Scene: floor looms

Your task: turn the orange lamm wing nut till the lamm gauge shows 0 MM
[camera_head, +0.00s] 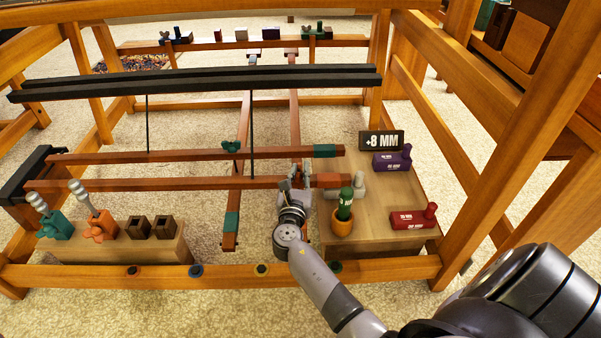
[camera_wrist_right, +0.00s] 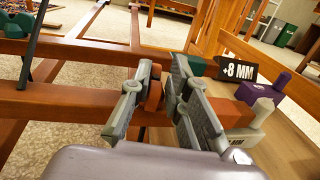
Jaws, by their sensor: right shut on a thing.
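The lamm gauge (camera_head: 381,141) is a dark sign at the right of the loom and reads +8 MM. It also shows in the right wrist view (camera_wrist_right: 238,70). My right gripper (camera_head: 297,178) is at the right end of the front lamm bar (camera_head: 150,184). In the right wrist view its fingers (camera_wrist_right: 160,75) are closed on the orange wing nut (camera_wrist_right: 153,96), one finger on each side. In the head view the gripper mostly hides the nut. My left gripper is not in view.
A wooden shelf (camera_head: 385,180) beside the gripper holds a cactus in an orange pot (camera_head: 343,222), a purple block (camera_head: 391,161) and a red block (camera_head: 413,217). A low bench (camera_head: 150,249) with several tools stands at left.

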